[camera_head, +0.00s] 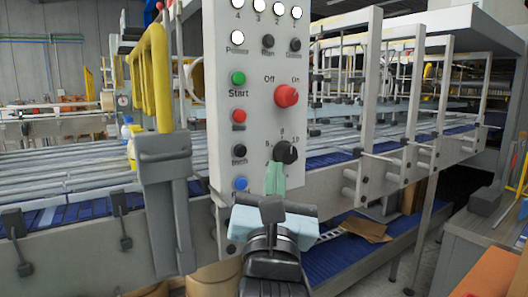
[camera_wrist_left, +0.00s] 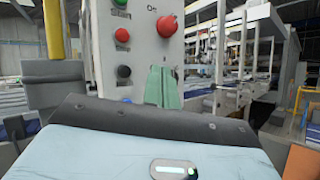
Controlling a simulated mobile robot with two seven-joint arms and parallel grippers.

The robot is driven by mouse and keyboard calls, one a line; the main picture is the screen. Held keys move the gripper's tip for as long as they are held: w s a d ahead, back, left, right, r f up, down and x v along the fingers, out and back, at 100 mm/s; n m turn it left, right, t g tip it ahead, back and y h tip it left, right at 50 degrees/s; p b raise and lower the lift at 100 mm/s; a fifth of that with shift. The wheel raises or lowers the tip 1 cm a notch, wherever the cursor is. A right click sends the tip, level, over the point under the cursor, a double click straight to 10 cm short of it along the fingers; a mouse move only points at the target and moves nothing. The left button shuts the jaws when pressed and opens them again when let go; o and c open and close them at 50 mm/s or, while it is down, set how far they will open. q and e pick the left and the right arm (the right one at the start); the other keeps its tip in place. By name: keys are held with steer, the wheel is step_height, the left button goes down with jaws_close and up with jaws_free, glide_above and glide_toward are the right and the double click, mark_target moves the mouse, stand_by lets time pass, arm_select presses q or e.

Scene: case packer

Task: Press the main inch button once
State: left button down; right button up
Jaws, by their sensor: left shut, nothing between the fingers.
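The inch button (camera_head: 239,150) is a black round button labelled "Inch" on the light grey control panel (camera_head: 222,60), below a red button and above a blue one. It also shows in the left wrist view as a black button (camera_wrist_left: 124,71). My left gripper (camera_head: 275,166) has green fingers that are shut with nothing between them. The fingertips are in front of the panel, to the right of the inch button and just below a black rotary knob (camera_head: 286,152). In the left wrist view the fingers (camera_wrist_left: 161,69) stand right of the button. My right gripper is not in view.
A green start button (camera_head: 238,78), a red button (camera_head: 239,116), a blue button (camera_head: 241,184) and a large red On/Off knob (camera_head: 286,95) are close by on the panel. A yellow guard rail (camera_head: 160,75) stands left. A conveyor (camera_head: 60,170) runs behind.

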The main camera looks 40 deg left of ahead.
mark_target(240, 151)
arm_select(q)
steer(key=shift+d+r, duration=0.15)
steer(key=shift+d, duration=0.05)
steer(key=w+a, duration=0.1)
steer(key=a, duration=0.1)
steer(key=w+a, duration=0.1)
steer(key=a, duration=0.2)
steer(key=w+a, duration=0.1)
steer(key=a, duration=0.2)
steer(key=shift+w+a, duration=0.1)
steer(key=shift+w, duration=0.1)
stand_by(1.2)
stand_by(0.8)
